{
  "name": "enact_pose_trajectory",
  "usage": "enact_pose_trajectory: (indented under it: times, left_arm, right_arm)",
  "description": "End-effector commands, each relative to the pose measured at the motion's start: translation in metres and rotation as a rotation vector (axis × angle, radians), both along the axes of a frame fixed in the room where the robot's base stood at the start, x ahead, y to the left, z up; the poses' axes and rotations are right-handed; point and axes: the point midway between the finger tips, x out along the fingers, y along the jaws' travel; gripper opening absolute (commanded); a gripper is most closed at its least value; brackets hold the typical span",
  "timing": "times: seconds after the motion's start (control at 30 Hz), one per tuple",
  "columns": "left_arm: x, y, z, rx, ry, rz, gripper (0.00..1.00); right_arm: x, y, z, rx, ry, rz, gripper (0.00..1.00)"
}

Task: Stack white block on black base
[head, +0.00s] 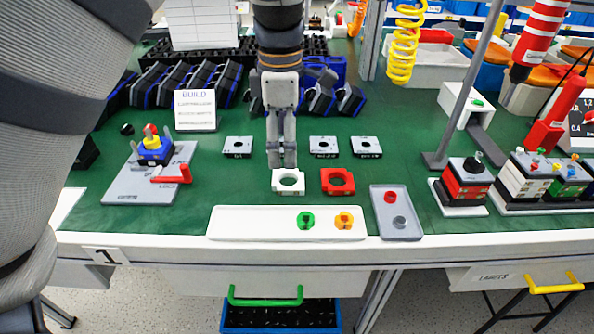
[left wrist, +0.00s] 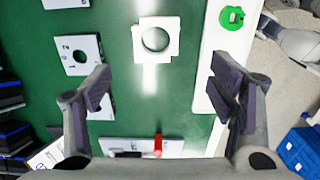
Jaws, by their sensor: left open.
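The white block (head: 288,190), a squarish piece with a round hole, lies on the green mat; it also shows in the left wrist view (left wrist: 139,40). My left gripper (head: 282,157) points down above the mat, just behind the block in the head view. In the left wrist view its jaws (left wrist: 163,88) are open and empty, with the block ahead of the gap between them. Another base (left wrist: 80,70) shows in the left wrist view. My right gripper is out of view.
A red block (head: 337,181) lies right of the white one. A white tray (head: 255,223) with green and orange knobs is in front, beside a grey tray (head: 400,235). A switch assembly (head: 140,187) stands left. Blue-black bins (head: 205,80) line the back.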

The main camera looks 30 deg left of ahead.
Motion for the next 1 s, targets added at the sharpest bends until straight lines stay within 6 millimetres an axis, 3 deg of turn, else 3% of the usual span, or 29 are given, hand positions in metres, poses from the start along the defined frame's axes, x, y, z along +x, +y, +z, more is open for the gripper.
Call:
enact_pose_trajectory:
  times: [0.1, 0.43, 0.73, 0.93, 1.0]
  left_arm:
    - [0.000, 0.000, -0.026, -0.001, 0.007, 0.000, 0.77]
    - [0.008, -0.002, -0.079, 0.000, 0.006, -0.001, 0.77]
    - [0.009, -0.002, -0.085, 0.001, -0.001, -0.002, 0.77]
    - [0.009, -0.002, -0.085, 0.001, -0.001, -0.002, 0.31]
    - [0.009, -0.002, -0.085, 0.001, -0.001, -0.003, 0.27]
  right_arm:
    - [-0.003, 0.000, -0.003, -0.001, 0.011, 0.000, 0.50]
    - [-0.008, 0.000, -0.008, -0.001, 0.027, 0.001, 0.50]
    - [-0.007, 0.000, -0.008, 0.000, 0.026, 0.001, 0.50]
    - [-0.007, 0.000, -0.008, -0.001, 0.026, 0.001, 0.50]
    - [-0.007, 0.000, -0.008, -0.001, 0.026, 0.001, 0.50]
